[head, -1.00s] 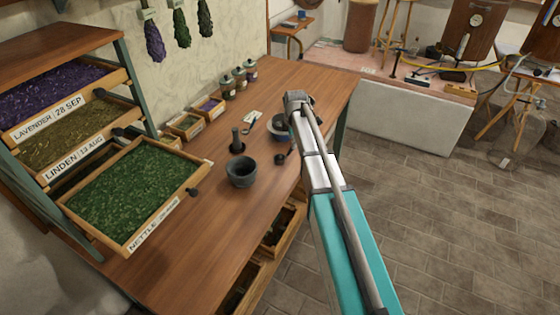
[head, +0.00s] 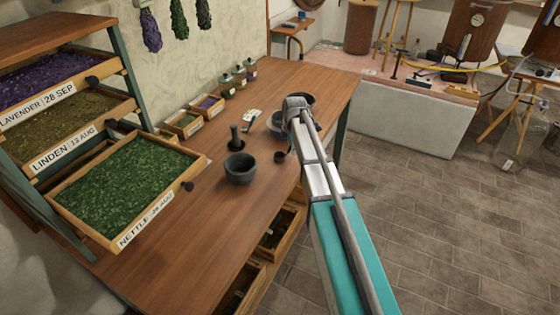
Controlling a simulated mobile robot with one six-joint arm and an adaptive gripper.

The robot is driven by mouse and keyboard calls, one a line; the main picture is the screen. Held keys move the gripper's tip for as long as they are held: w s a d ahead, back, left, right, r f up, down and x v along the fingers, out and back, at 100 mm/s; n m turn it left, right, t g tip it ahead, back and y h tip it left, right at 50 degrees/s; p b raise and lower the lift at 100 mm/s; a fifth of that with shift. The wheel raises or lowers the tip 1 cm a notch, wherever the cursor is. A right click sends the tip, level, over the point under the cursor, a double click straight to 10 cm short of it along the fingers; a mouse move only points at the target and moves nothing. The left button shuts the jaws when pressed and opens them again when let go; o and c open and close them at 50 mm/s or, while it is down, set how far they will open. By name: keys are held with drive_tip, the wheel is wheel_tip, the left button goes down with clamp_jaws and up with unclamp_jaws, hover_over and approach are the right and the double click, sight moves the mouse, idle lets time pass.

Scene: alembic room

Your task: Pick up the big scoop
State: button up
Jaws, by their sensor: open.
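I cannot single out the big scoop with certainty. A small dark object (head: 280,157) lies on the wooden table (head: 205,235) just left of my arm; it is too small to tell what it is. A grey bowl-like object (head: 274,122) stands farther back, partly hidden by the end of my arm. My gripper (head: 302,100) is at the far end of the arm, over the back right of the table. Its fingers are mostly hidden behind the wrist, and I see nothing held. A dark rounded shape shows just beyond the wrist; I cannot tell whether it is part of the gripper.
A dark mortar (head: 240,169) and an upright dark cylinder (head: 235,138) stand mid-table. Several jars (head: 239,78) and small boxes (head: 186,123) line the wall. The nettle tray (head: 188,168) juts from the left rack. Front table space is clear.

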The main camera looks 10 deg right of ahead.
idle(0.6)
clamp_jaws()
